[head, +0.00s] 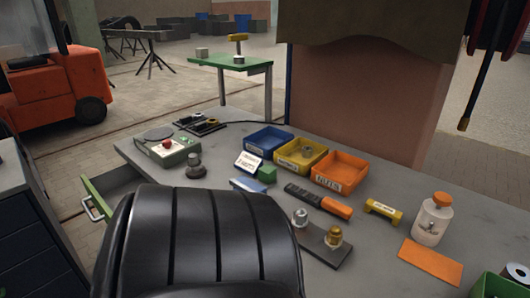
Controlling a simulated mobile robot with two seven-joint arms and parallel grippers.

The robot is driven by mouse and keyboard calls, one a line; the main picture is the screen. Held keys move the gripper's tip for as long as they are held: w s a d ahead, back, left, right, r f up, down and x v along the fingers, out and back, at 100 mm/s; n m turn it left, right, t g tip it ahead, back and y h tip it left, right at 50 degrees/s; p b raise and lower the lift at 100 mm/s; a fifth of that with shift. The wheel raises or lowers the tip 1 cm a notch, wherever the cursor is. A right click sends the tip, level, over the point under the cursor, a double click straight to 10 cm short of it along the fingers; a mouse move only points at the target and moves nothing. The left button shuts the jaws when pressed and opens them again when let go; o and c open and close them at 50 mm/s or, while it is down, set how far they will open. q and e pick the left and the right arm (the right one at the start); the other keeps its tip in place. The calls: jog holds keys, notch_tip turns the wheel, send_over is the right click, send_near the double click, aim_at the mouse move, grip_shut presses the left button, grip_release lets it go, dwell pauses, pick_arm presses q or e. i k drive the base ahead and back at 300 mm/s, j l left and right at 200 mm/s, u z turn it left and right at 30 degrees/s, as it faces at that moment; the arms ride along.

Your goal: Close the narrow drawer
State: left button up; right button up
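A narrow drawer with a green front (99,198) sticks out, open, from the left side of the grey workbench (385,230). Its pale bar handle (91,209) faces left, and its dark inside shows between the front and the bench. The lower part of the drawer and the bench side are partly hidden behind a large black ribbed shape in the foreground. Neither of my grippers shows in the head view.
The black ribbed shape (200,240) fills the lower middle. A dark drawer cabinet (35,240) stands at the left, with a floor gap between it and the drawer. The bench holds a control box (168,150), colored bins (300,155), tools and a bottle (432,222).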

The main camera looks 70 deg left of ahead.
aim_at(105, 190)
jog(key=u, duration=0.45)
jog(key=k+u, duration=0.1)
jog(key=u, duration=0.35)
jog(key=l+u, duration=0.1)
jog(key=u, duration=0.8)
jog(key=k+u, duration=0.1)
jog(key=u, duration=0.35)
jog(key=j+u, duration=0.1)
jog(key=u, duration=0.75)
jog(key=k+j, duration=0.05)
